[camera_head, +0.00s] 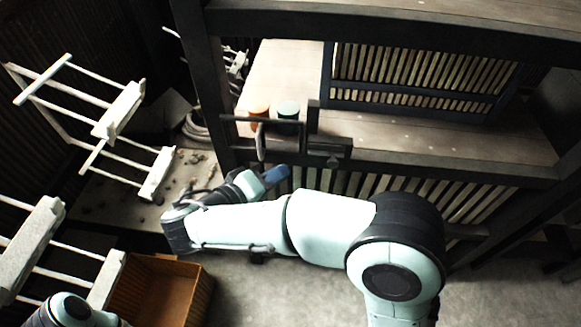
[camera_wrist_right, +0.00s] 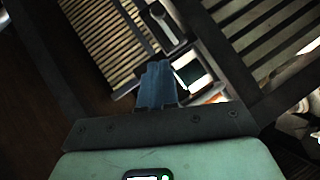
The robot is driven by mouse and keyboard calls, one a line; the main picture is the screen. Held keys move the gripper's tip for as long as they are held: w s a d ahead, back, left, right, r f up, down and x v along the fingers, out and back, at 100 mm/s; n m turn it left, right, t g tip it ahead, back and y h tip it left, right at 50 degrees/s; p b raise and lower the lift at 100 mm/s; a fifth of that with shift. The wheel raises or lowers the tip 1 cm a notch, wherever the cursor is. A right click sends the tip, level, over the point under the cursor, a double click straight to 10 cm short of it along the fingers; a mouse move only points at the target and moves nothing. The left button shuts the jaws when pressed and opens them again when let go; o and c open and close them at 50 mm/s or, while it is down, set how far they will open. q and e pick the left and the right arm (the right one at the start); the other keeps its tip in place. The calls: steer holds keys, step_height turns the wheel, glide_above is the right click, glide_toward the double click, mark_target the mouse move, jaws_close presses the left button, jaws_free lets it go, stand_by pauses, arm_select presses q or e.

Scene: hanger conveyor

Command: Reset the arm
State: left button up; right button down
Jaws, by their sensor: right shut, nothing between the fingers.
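My right arm reaches from the lower right across the head view to the middle. My right gripper (camera_head: 275,175) is just in front of the dark rail of the wooden bench frame. In the right wrist view its blue fingers (camera_wrist_right: 157,84) are together with nothing between them. Part of my left arm shows at the lower left edge of the head view, but its gripper is out of the picture.
White hanger racks (camera_head: 118,110) hang at the left. A brown wooden box (camera_head: 160,290) sits at lower left. The grey floor (camera_head: 290,295) is clear.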

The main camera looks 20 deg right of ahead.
steer(key=shift+s+a+r, duration=0.1)
steer(key=shift+s+a, duration=0.05)
steer(key=shift+a, duration=0.1)
stand_by(0.4)
steer(key=s+d+f+n+g+y, duration=0.1)
steer(key=s+f+n+g+y, duration=0.15)
steer(key=f, duration=1.15)
steer(key=s+f+n+g+y, duration=0.2)
steer(key=s+f+g+y, duration=0.2)
steer(key=f, duration=1)
steer(key=s+a+f+m+y, duration=0.1)
steer(key=s+f+m+y, duration=0.3)
steer(key=s+f, duration=0.3)
steer(key=s+a+f+m+y, duration=0.1)
steer(key=s+f+m+y, duration=0.4)
steer(key=f, duration=0.9)
steer(key=s+y, duration=0.1)
steer(key=s, duration=0.2)
steer(key=shift+s+a+p, duration=0.15)
steer(key=shift+a+p, duration=0.05)
steer(key=shift+p, duration=0.15)
